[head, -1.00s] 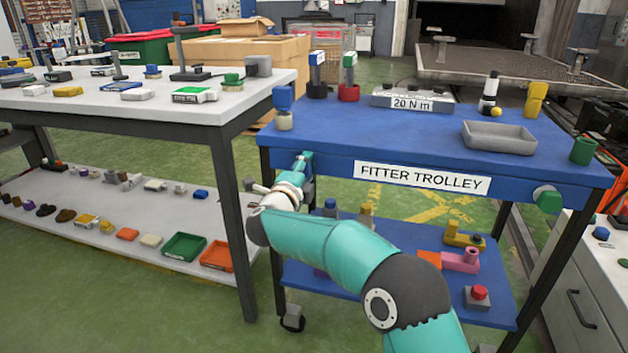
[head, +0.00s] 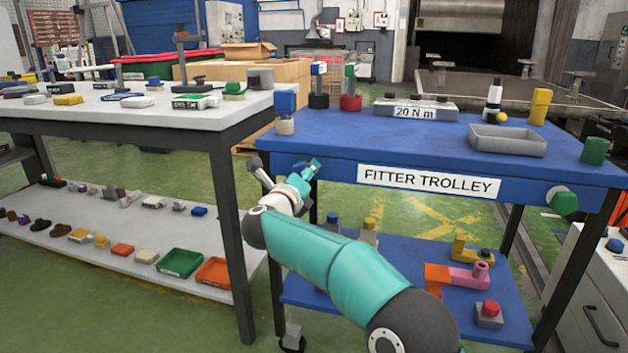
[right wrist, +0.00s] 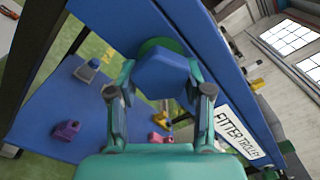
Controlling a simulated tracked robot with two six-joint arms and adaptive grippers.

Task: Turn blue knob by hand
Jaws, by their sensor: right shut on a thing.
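The blue knob (right wrist: 163,75) is six-sided and sits against a round green base (right wrist: 160,46) on the front of the blue trolley. It lies between the two fingers of my right gripper (right wrist: 161,91) in the right wrist view, and the gripper is shut on it. In the head view my right gripper (head: 306,173) is at the left end of the trolley's front edge. The knob is hidden behind it there. My left gripper is not in view.
A green knob (head: 563,201) is on the right end of the trolley front, past the FITTER TROLLEY label (head: 428,181). A grey workbench (head: 205,112) stands close on the left. Several parts lie on the trolley's lower shelf (head: 390,300).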

